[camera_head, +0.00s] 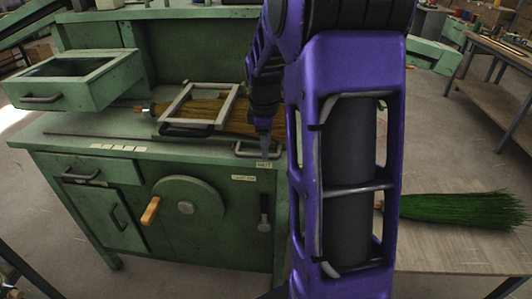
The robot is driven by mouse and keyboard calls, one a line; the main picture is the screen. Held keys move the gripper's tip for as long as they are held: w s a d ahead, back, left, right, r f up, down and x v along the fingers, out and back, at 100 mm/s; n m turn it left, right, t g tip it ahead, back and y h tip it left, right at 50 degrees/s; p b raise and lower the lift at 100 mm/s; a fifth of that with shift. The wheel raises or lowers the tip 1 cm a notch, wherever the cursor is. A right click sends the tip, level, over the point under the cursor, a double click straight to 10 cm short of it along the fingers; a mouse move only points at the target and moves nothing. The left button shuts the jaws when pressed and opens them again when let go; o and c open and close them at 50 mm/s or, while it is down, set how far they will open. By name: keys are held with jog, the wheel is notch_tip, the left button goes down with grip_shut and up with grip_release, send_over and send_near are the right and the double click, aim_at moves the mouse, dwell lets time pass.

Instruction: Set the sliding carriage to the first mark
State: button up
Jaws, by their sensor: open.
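A green workbench (60,130) stands at the left and middle. A pale rectangular frame (167,108) with a dark front handle lies over brown broom bristles on its top; it may be the sliding carriage, but I cannot tell for sure. A pale strip with several divisions (118,147) lies near the bench's front edge; the first mark cannot be read. My gripper (265,145) is open at the bench's front right, just above or beside a dark handle (245,152); I cannot tell whether they touch. My purple arm hides the bench's right end.
A round wheel with a wooden crank handle (150,211) and a dark lever (264,213) are on the bench front. An open drawer-like box (75,80) juts out at upper left. A green broom (460,209) lies on a low table at right.

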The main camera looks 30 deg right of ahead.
jog(key=shift+w+d+f, duration=0.1)
jog(key=shift+w+f, duration=0.1)
jog(key=shift+f, duration=0.9)
grip_shut()
dwell(0.7)
